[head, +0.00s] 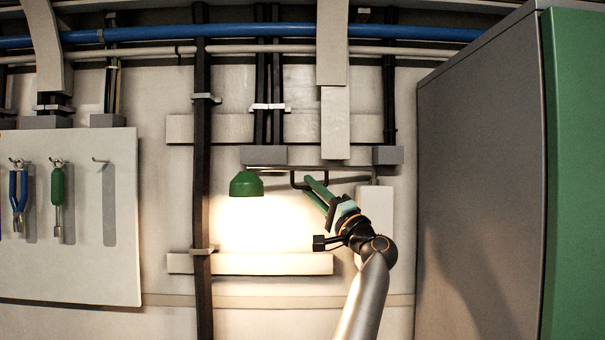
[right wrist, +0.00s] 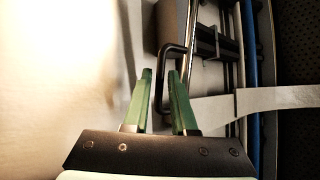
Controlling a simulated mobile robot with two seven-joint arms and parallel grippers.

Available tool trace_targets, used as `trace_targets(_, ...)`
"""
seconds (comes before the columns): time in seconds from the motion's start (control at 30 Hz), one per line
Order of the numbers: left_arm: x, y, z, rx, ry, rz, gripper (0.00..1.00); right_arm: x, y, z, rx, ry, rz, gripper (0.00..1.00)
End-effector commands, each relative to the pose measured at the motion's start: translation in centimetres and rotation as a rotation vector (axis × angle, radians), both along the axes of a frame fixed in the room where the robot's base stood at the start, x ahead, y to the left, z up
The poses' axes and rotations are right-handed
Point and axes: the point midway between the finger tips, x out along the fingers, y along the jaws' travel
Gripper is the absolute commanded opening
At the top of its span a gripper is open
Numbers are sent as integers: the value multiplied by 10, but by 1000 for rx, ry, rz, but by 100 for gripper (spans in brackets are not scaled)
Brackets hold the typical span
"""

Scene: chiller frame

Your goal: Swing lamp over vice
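The lamp's green shade (head: 246,184) hangs at the left end of a thin horizontal arm (head: 310,168) on the back wall. The lamp is lit and brightens the wall below it. A black bent handle (head: 293,180) hangs from the lamp arm, right of the shade. My right gripper (head: 308,184) is at this handle. In the right wrist view its green fingers (right wrist: 161,75) stand apart, with the black handle (right wrist: 178,47) showing in and beyond the gap; contact is unclear. My left gripper and the vice are not in view.
A tall grey and green cabinet (head: 480,170) stands at the right. A white tool board (head: 90,240) with hanging tools is at the left. Dark vertical pipes (head: 202,130) and a blue pipe (head: 250,30) run along the wall.

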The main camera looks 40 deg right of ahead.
Motion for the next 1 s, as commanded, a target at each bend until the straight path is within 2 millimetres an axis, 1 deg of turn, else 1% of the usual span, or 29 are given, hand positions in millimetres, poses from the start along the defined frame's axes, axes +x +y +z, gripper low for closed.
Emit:
trace_targets(0.03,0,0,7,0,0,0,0,7,0,8,2,-1,4,25)
trace_targets(0.1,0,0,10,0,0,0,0,16,0,12,2,0,3,25)
trace_targets(0.3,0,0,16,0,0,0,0,30,-1,19,1,0,1,25)
trace_targets(0.67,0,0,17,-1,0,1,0,34,-1,20,0,0,-1,25)
trace_targets(0.7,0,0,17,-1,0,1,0,34,-1,20,0,0,-1,24)
trace_targets(0.9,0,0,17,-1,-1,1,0,34,-1,20,0,1,-2,1)
trace_targets(1.0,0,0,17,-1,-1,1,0,34,-1,20,0,1,-2,0)
